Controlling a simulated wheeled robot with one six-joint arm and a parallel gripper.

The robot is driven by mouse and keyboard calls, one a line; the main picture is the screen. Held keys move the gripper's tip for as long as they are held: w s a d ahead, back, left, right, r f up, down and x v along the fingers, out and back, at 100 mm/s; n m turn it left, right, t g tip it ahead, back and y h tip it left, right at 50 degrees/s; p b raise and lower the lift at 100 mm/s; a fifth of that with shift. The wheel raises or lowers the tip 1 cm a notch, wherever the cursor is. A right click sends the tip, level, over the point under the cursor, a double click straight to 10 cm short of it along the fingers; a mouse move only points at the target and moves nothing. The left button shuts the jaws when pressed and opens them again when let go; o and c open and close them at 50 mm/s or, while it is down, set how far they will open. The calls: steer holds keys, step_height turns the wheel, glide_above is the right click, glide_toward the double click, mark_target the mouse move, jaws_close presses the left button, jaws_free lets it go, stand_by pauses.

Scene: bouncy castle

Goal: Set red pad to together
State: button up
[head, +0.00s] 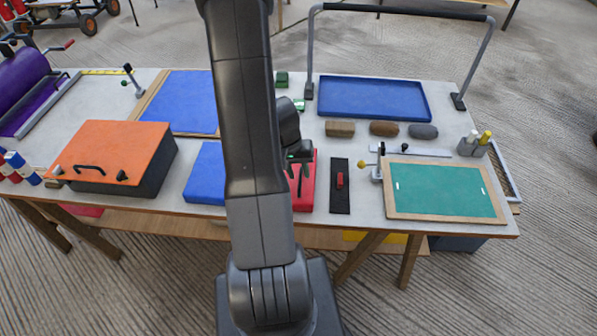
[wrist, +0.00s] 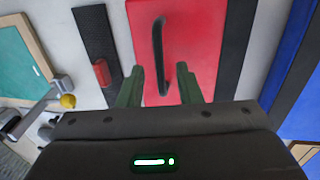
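The red pad (head: 307,194) lies flat on the table, partly hidden by my arm in the head view. It fills the middle of the wrist view (wrist: 198,40), with a black bar handle (wrist: 158,45) on top. My gripper (wrist: 160,88) is open above the pad. Its two green fingers stand on either side of the handle's near end, with a gap on both sides. In the head view my gripper (head: 299,167) is over the pad. A blue pad (head: 205,175) lies left of the red pad; my arm hides the space between them.
A black strip with a red slider (head: 340,181) is just right of the red pad. A green board (head: 445,190) lies farther right. An orange-lidded box (head: 112,150) stands left. Several small blocks and a blue tray (head: 373,98) are behind, under a tall metal frame (head: 308,60).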

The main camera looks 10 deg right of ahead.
steer(key=shift+d+f, duration=0.1)
steer(key=shift+f, duration=0.25)
jaws_close()
steer(key=shift+w+a+f+b, duration=0.15)
steer(key=shift+a+b, duration=0.25)
steer(key=a+b, duration=0.1)
steer(key=a, duration=0.1)
steer(key=w+a+b, duration=0.1)
steer(key=shift+a, duration=0.35)
steer(key=shift+w+a, duration=0.1)
steer(key=shift+a, duration=0.25)
